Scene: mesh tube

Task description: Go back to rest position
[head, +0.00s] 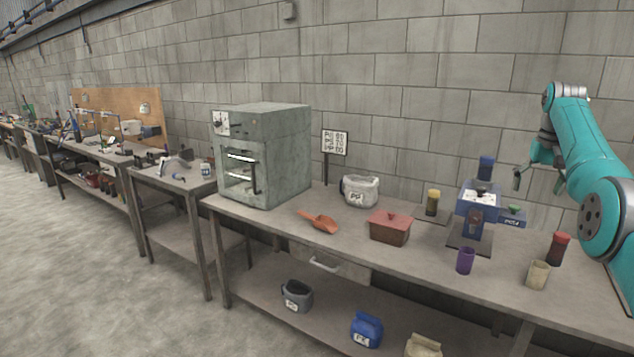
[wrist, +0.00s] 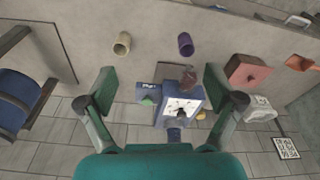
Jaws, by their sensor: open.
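My gripper (head: 537,176) is at the right of the head view, raised above the back right of the workbench (head: 375,235). In the wrist view its two fingers (wrist: 158,90) are spread wide apart with nothing between their tips. Below and beyond them the wrist view shows the blue machine (wrist: 196,98), which stands on the bench in the head view (head: 479,205). The gripper is apart from it and from the other things.

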